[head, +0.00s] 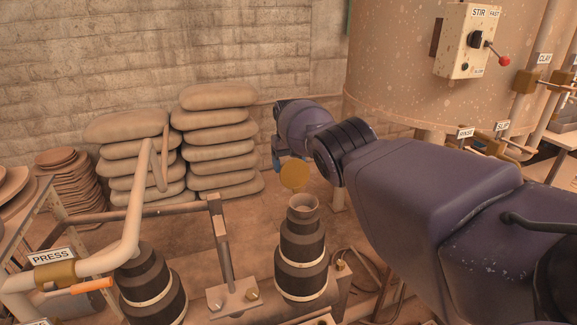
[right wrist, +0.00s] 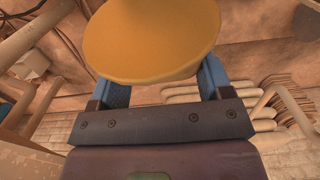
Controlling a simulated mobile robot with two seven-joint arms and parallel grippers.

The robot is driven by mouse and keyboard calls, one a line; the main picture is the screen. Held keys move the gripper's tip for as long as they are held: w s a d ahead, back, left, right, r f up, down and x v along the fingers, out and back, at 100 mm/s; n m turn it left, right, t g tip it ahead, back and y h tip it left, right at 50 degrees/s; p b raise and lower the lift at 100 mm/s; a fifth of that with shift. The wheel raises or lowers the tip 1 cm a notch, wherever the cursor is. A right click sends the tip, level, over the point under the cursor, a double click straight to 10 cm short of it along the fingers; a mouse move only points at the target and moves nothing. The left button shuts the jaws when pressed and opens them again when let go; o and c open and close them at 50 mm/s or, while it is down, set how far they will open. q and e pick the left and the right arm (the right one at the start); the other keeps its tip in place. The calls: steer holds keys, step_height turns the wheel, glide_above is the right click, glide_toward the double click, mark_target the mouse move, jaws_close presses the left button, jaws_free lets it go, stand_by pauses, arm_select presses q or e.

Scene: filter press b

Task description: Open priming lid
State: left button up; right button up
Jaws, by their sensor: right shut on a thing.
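The priming lid (head: 294,173) is a yellow-orange disc. It stands tilted up, just above the open grey neck (head: 303,207) of the black ribbed pump body (head: 302,262). I cannot tell whether a hinge joins the lid to the neck. My left gripper is not seen in the head view.
A second black ribbed body (head: 150,290) and the PRESS pipe with its orange handle (head: 92,286) stand at the left. An upright metal post (head: 221,240) rises between the two bodies. Stacked sacks (head: 216,140) line the wall. A large tank (head: 440,70) stands behind my right arm.

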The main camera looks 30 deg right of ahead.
steer(key=shift+s+a+f, duration=0.15)
steer(key=shift+a+f, duration=0.05)
steer(key=shift+f, duration=0.4)
steer(key=o, duration=1)
steer(key=shift+c, duration=0.2)
steer(key=shift+r, duration=0.25)
steer(key=shift+d+r, duration=0.1)
steer(key=shift+w+r, duration=0.2)
steer(key=shift+r, duration=0.15)
step_height(320, 180, up, 10)
steer(key=p, duration=0.1)
steer(key=shift+w, duration=0.2)
